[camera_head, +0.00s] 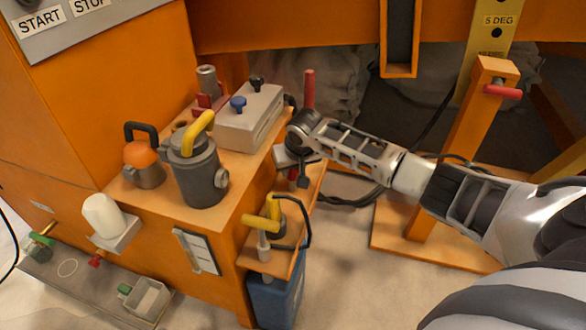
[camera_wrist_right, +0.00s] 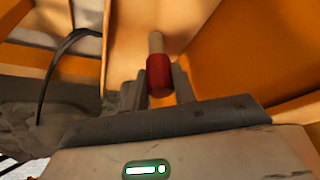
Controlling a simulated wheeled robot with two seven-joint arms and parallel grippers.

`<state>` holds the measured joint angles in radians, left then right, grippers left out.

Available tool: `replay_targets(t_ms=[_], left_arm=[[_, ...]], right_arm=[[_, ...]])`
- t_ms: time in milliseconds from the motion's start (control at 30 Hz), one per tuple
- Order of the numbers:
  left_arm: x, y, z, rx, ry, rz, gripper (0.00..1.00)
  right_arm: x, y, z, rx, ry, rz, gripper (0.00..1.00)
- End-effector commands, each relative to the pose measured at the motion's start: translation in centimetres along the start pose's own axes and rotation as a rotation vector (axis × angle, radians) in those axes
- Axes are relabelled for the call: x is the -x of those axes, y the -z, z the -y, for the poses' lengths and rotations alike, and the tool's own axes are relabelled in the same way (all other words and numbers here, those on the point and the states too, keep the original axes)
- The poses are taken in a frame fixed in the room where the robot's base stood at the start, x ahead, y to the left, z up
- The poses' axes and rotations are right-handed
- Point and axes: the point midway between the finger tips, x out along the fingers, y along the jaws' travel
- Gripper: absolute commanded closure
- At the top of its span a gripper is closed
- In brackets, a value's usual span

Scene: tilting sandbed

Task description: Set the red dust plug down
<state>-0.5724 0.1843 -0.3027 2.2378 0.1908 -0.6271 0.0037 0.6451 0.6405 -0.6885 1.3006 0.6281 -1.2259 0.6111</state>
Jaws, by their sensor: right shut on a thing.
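The red dust plug (camera_wrist_right: 159,76) has a red body and a pale tan tip. In the right wrist view it sits between the two fingers of my right gripper (camera_wrist_right: 159,84), tip pointing away from the palm. In the head view my right gripper (camera_head: 296,160) is shut on it beside the right edge of the orange bench, and a bit of the red plug (camera_head: 292,174) shows below the gripper. The gap between the plug and the surface below cannot be told. My left gripper is not in view.
The orange bench (camera_head: 222,210) holds a grey pump (camera_head: 200,178) with a yellow handle, an orange-topped pot (camera_head: 143,165) and a grey box (camera_head: 250,120). A lower shelf with a yellow-handled valve (camera_head: 265,225) is near the gripper. An orange post (camera_head: 450,150) stands right.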

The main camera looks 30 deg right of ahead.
Motion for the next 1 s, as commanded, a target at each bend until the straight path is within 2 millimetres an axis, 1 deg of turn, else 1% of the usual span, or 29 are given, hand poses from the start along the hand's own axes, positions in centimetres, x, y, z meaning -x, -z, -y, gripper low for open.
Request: replay_targets(t_ms=[67, 100, 167, 200, 467, 567, 667, 700, 900, 1000], left_arm=[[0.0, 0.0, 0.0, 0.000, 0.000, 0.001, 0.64], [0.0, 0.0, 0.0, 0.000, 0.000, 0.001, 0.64], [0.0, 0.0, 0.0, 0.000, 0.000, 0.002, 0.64], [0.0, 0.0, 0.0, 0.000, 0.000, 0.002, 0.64], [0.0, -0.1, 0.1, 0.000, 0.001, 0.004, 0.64], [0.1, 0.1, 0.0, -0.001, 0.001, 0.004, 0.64], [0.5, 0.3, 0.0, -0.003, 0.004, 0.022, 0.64], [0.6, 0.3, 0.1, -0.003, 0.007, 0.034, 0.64], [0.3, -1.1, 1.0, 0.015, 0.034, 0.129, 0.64], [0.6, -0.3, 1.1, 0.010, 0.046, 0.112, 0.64]], right_arm=[[-0.2, -0.1, 0.0, -0.001, 0.000, 0.000, 0.95], [-0.2, -0.1, 0.0, -0.001, 0.000, 0.000, 0.71], [-0.2, -0.1, 0.0, -0.001, 0.000, 0.000, 0.54], [-0.2, -0.1, 0.0, -0.001, 0.000, 0.000, 0.52], [-0.1, 0.0, 0.0, 0.000, 0.000, -0.001, 0.52], [0.6, 0.1, 0.0, 0.001, 0.000, -0.001, 0.52], [2.2, 0.2, 0.0, 0.001, 0.001, -0.002, 0.52], [3.1, 0.2, 0.0, 0.001, 0.001, -0.002, 0.52], [7.5, 0.2, 0.0, 0.001, 0.001, -0.001, 0.52], [9.4, 0.2, 0.0, 0.001, 0.001, -0.001, 0.52]])
